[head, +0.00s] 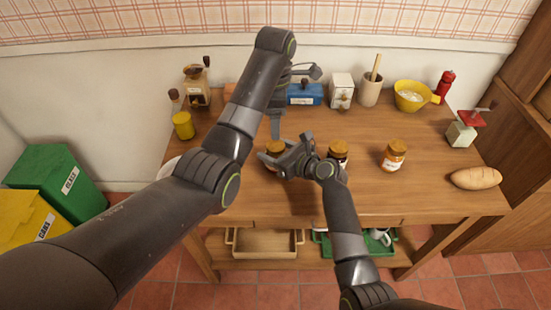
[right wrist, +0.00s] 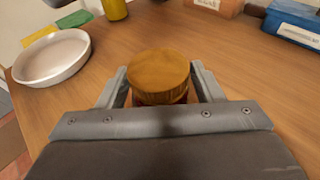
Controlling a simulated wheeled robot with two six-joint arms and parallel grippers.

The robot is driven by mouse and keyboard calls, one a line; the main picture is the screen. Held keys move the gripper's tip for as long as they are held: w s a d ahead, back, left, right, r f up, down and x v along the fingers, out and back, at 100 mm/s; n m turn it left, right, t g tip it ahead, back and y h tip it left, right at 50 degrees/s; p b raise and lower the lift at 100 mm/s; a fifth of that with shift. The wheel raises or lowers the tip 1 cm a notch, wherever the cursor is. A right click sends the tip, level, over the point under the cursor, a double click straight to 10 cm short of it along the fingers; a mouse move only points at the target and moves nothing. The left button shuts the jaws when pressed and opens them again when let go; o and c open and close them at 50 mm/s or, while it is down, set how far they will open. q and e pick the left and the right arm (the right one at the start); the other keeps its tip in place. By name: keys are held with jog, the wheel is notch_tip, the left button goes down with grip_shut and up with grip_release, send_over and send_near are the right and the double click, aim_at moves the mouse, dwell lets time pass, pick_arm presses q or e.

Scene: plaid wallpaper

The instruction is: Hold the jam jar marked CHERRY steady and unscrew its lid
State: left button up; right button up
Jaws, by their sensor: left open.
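Three jam jars with brown-gold lids stand on the wooden table (head: 440,190): a left jar (head: 275,147), a middle jar (head: 339,149) and a right jar (head: 393,156). Their label words are too small or hidden to read. My right gripper (head: 283,158) is at the left jar, one finger on each side. In the right wrist view, its lid (right wrist: 158,72) rises upright between the fingers; whether they touch the jar is unclear. My left gripper (head: 278,125) is open, pointing down above and just behind that jar, partly hidden by its own arm.
Along the back stand a coffee grinder (head: 197,88), a yellow tin (head: 183,125), a blue box (head: 306,95), a crock (head: 370,90) and a yellow bowl (head: 411,97). A bread loaf (head: 476,179) lies at right. A pale dish (right wrist: 50,58) sits left of the held-side jar.

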jog(key=c, duration=0.9)
jog(key=o, duration=1.4)
